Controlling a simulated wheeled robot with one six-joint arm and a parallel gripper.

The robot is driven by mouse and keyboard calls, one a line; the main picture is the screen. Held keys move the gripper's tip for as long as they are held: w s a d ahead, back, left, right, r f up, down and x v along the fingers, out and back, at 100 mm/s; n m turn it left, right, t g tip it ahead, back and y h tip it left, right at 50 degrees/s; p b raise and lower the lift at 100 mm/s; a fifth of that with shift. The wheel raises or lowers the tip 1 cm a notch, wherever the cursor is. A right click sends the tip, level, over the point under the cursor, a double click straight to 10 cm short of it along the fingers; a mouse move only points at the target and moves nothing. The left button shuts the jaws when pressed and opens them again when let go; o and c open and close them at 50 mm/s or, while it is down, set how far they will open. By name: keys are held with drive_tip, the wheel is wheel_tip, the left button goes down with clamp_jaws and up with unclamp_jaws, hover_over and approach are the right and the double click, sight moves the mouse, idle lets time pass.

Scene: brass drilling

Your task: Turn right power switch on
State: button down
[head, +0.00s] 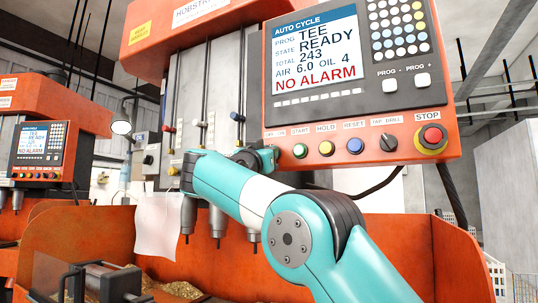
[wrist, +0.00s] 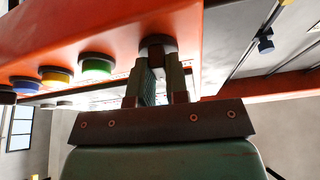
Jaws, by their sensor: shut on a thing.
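The right power switch (wrist: 157,41) is a dark round knob on the underside edge of the orange panel in the wrist view, beside the green button. My gripper (wrist: 158,66) has its two fingers closed on this knob, one on each side. The knob's pointer is hidden by the fingers, so its setting cannot be told. In the head view my arm reaches up to the left end of the button row on the right orange control panel (head: 450,138), and my wrist hides the switch. The panel's screen (head: 318,55) is lit and reads "READY" and "NO ALARM".
Right of the switch in the head view are the green start button (head: 300,151), yellow hold button (head: 326,148), blue reset button (head: 355,146), tap/drill knob (head: 387,142) and red stop button (head: 432,136). Drill spindles (head: 217,222) hang below my forearm. A second machine (head: 38,140) stands left.

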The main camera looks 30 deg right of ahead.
drive_tip(key=shift+w+r+m+g+h+p, duration=0.1)
drive_tip(key=shift+m+g+h+p, duration=0.2)
drive_tip(key=shift+m+g+p, duration=0.95)
drive_tip(key=shift+m+g+h+p, duration=0.35)
drive_tip(key=shift+m+g, duration=0.1)
drive_tip(key=shift+m, duration=1.6)
drive_tip(key=c, duration=1.1)
unclamp_jaws()
